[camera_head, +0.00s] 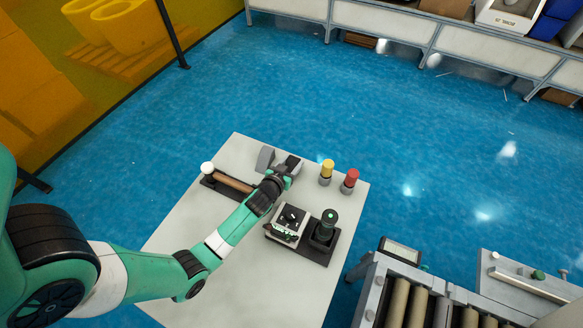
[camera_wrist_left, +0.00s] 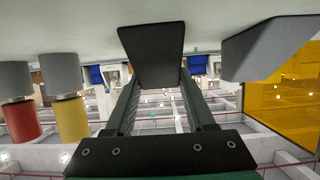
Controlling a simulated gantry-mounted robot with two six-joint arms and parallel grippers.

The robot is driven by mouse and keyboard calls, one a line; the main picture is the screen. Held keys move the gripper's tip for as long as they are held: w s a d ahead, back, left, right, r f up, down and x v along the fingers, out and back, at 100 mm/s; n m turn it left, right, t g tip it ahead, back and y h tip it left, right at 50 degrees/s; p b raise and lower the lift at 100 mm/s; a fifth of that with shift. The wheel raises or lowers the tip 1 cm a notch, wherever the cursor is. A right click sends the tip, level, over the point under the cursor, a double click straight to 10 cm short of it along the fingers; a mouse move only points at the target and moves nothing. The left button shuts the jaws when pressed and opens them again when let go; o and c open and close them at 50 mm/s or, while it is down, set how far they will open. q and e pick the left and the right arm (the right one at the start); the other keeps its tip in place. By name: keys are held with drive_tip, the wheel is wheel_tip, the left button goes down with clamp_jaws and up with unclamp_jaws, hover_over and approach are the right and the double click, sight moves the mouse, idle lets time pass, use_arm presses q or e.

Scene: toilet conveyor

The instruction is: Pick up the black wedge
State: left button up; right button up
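The black wedge (camera_head: 292,161) stands on the grey table near its far edge. In the left wrist view the black wedge (camera_wrist_left: 152,48) is straight ahead, still against the tabletop, wide at the top of the picture and narrower below. My left gripper (camera_head: 284,170) is at the wedge, partly covering it in the head view. In the left wrist view the left gripper's two fingers (camera_wrist_left: 160,85) are spread and reach to either side of the wedge. Whether they press on it cannot be told. My right gripper is not in view.
A grey wedge (camera_head: 265,157) stands close beside, also in the wrist view (camera_wrist_left: 268,48). Yellow (camera_head: 327,169) and red (camera_head: 350,179) buttons stand to the right. A brown-handled bar (camera_head: 232,182) lies left. A control box (camera_head: 289,223) and dark cylinder (camera_head: 328,222) are nearer.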

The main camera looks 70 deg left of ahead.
sight(292, 163)
use_arm(q)
clamp_jaws()
wheel_tip(292, 163, up, 10)
drive_tip(key=p, duration=0.6)
